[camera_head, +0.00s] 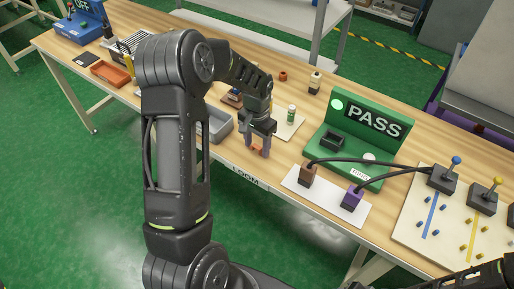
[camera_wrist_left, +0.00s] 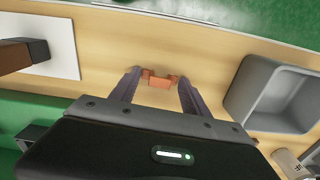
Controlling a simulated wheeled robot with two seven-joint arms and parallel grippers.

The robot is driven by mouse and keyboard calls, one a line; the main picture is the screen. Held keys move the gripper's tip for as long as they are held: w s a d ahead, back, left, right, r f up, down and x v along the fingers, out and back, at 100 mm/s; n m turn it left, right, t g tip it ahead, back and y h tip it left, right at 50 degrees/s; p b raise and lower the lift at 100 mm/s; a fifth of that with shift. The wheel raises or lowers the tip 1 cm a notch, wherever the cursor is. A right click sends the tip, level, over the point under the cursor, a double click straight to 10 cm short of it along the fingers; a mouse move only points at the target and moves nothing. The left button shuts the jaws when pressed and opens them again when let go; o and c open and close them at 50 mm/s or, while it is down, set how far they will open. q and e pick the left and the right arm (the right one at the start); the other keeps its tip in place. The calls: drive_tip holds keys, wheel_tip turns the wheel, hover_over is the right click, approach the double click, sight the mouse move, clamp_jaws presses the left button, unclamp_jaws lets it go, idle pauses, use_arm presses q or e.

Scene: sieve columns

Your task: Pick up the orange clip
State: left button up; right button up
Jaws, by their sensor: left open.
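The orange clip (camera_wrist_left: 160,79) lies on the wooden table between the spread fingers of my left gripper (camera_wrist_left: 158,92) in the left wrist view. The clip is a small orange piece with raised ends, near the fingertip level, with a gap to the fingers. In the head view my left gripper (camera_head: 257,151) points down at the table's front edge, and the clip (camera_head: 257,149) shows partly between its fingers. The gripper is open. My right gripper is not seen; only a piece of dark arm shows at the lower right.
A grey bin (camera_wrist_left: 277,94) stands beside the gripper. A white plate (camera_head: 331,202) with brown and purple cabled connectors lies to the right. Behind it is a green PASS station (camera_head: 341,174). A board (camera_head: 413,214) with coloured levers is at the far right.

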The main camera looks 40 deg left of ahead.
use_arm(q)
drive_tip(key=shift+c, duration=0.3)
clamp_jaws()
idle(0.4)
